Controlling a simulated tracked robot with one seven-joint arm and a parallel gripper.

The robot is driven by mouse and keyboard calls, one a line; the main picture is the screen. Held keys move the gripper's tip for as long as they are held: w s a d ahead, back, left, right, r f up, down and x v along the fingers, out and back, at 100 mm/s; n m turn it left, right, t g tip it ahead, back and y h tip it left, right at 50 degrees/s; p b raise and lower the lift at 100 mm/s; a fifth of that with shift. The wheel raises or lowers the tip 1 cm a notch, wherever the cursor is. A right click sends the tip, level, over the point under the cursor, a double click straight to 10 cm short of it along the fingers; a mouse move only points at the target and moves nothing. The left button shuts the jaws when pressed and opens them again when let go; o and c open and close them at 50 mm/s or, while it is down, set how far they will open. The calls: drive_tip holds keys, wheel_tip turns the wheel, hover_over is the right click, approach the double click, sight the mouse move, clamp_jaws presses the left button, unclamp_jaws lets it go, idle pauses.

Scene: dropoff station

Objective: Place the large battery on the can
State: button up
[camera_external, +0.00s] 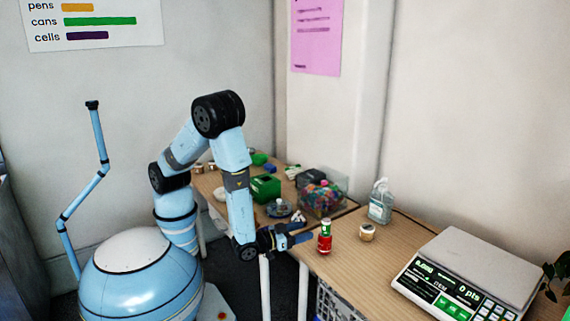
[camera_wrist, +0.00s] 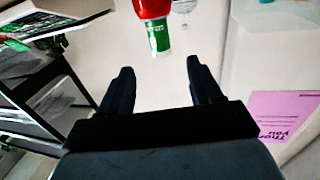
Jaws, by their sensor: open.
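A red can (camera_external: 325,244) stands upright on the near wooden table, close to its left edge. A green cylinder with a white band, which looks like the large battery (camera_external: 326,229), stands upright on top of it. The wrist view is upside down; there the can (camera_wrist: 152,8) is at the top edge, with the battery (camera_wrist: 159,38) touching its top face. My gripper (camera_external: 308,231) is just left of the pair in the outside view. In the wrist view my gripper (camera_wrist: 159,70) is open and empty, its fingers apart from the battery.
A small jar (camera_external: 366,233) and a clear pump bottle (camera_external: 380,203) stand right of the can. A scale (camera_external: 465,267) fills the table's right part. The far table holds a green box (camera_external: 264,188) and a clear bin (camera_external: 322,198) of colourful items.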

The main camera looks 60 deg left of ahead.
drive_tip(key=w+a+r+n+g, duration=0.3)
drive_tip(key=w+a+r+g, duration=0.2)
drive_tip(key=w+r, duration=0.55)
drive_tip(key=w+a+r+g+h, duration=0.1)
drive_tip(key=w+a+r+g, duration=0.15)
drive_tip(key=a+r, duration=0.8)
drive_tip(key=s+a+r+m+g, duration=0.1)
drive_tip(key=s+a+r, duration=0.3)
drive_tip(key=a, duration=0.4)
drive_tip(key=s+a+r+m+g, duration=0.1)
drive_tip(key=s+a+r, duration=0.25)
drive_tip(key=a, duration=0.45)
drive_tip(key=s+a+r+n+g+y, duration=0.1)
drive_tip(key=s+a+y, duration=0.3)
drive_tip(key=s+a, duration=1)
drive_tip(key=shift+r+g, duration=0.75)
drive_tip(key=shift+r, duration=0.05)
